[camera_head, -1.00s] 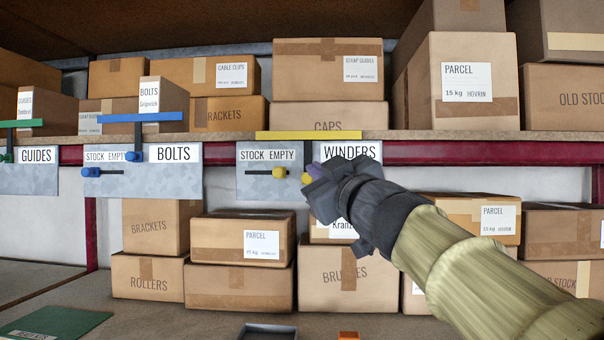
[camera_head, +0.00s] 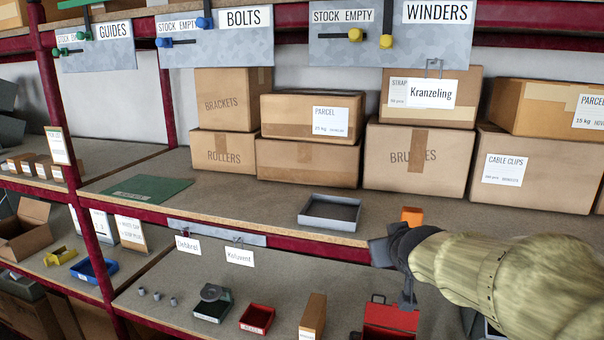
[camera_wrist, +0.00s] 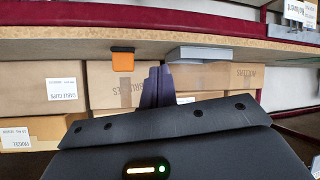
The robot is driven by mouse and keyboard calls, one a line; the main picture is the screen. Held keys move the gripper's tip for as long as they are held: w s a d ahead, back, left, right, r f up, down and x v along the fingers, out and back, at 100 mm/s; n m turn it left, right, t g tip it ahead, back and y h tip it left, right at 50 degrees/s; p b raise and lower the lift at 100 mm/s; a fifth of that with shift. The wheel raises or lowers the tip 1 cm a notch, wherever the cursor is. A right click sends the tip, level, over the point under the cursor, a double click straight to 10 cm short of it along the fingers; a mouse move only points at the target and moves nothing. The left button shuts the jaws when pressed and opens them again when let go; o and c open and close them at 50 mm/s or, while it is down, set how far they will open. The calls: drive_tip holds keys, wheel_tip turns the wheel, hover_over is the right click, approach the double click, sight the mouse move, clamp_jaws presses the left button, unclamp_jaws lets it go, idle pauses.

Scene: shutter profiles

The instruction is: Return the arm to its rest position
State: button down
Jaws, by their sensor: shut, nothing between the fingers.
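My arm (camera_head: 500,268), in a khaki sleeve, reaches in from the right in the head view. My gripper (camera_head: 379,252) is dark and sits in front of the red shelf edge, below the Winders plate (camera_head: 340,20). In the wrist view my gripper's fingers (camera_wrist: 157,88) are together with nothing between them. The Winders plate has a yellow knob (camera_head: 355,35) on a sideways black rod and another yellow knob (camera_head: 386,41) on an upright rod. My gripper is well apart from both.
A grey tray (camera_head: 330,212) and an orange block (camera_head: 412,215) are on the shelf near my gripper. Cardboard boxes (camera_head: 307,162) stand behind. A red toolbox (camera_head: 390,320) and a red bin (camera_head: 257,318) are on the lower shelf. A green mat (camera_head: 147,189) lies left.

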drive_tip(key=s+a+f+g+b, duration=0.1)
drive_tip(key=s+f+g, duration=0.3)
drive_tip(key=s+f, duration=0.5)
drive_tip(key=s+a+f+m+g, duration=0.1)
drive_tip(key=s+f+g, duration=0.4)
drive_tip(key=s+f, duration=0.4)
wheel_tip(320, 180, down, 6)
drive_tip(key=shift+s+a+f+m+y+b, duration=0.1)
drive_tip(key=shift+s+a+m+y+b, duration=0.2)
drive_tip(key=shift+a+y+b, duration=0.1)
